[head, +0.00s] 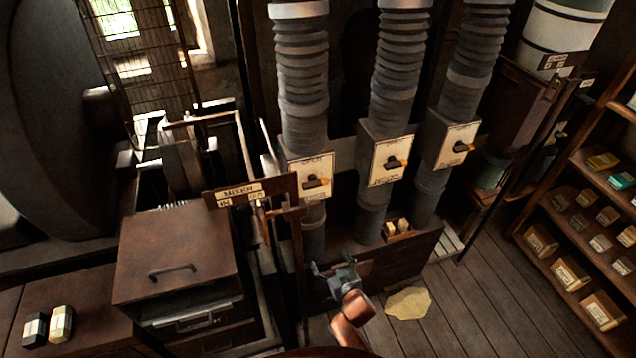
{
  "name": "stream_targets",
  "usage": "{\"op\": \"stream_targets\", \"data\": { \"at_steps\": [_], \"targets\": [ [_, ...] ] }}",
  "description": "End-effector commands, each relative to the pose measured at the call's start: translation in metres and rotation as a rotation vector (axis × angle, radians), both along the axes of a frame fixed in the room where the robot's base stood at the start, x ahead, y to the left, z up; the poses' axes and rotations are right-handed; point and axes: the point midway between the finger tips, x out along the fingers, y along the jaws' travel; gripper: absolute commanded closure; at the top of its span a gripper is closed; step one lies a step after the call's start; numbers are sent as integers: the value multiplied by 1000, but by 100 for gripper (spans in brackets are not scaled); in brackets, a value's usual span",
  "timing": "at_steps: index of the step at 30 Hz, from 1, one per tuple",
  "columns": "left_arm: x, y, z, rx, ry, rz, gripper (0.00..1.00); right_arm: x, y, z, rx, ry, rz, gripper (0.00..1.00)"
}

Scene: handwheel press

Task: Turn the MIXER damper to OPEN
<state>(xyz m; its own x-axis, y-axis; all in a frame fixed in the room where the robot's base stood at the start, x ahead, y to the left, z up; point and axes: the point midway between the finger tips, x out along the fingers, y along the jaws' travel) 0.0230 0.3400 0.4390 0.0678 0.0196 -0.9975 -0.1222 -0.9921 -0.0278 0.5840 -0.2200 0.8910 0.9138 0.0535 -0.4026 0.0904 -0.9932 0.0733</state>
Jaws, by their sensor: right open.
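Three grey ribbed ducts each carry a damper box with a cream plate: the left damper plate (306,168), the middle damper plate (382,173) and the right damper plate (452,157). Each plate has a dark lever with a yellowish tip: left lever (316,182), middle lever (396,163), right lever (461,147). The levers lie roughly sideways, tips to the right. The small plate lettering is too blurred to tell which damper is MIXER. My right gripper (335,268) is open and empty, below the left damper and apart from it. My left gripper is out of view.
A wooden sign (240,193) reading MIXER stands left of the ducts, near the left damper. A brown cabinet (172,247) with a handle is at the lower left. A low wooden box (400,262) stands at the duct feet. Shelves (566,222) line the right; floor before them is clear.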

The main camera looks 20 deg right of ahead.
Motion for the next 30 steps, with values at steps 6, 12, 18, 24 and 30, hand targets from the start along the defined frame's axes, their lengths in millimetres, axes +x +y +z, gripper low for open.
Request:
{"op": "stream_targets", "data": {
  "at_steps": [6,12,18,24,30],
  "targets": [
    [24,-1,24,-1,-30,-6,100,26,14,206,63,-287,-25,22],
    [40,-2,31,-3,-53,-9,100,21,16,282,96,-399,-39,22],
    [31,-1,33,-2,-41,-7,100,39,17,291,99,-413,-40,22],
    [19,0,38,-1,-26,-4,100,71,18,291,97,-411,-40,22],
    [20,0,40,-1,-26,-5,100,93,19,289,98,-410,-40,22]
  ]
}}
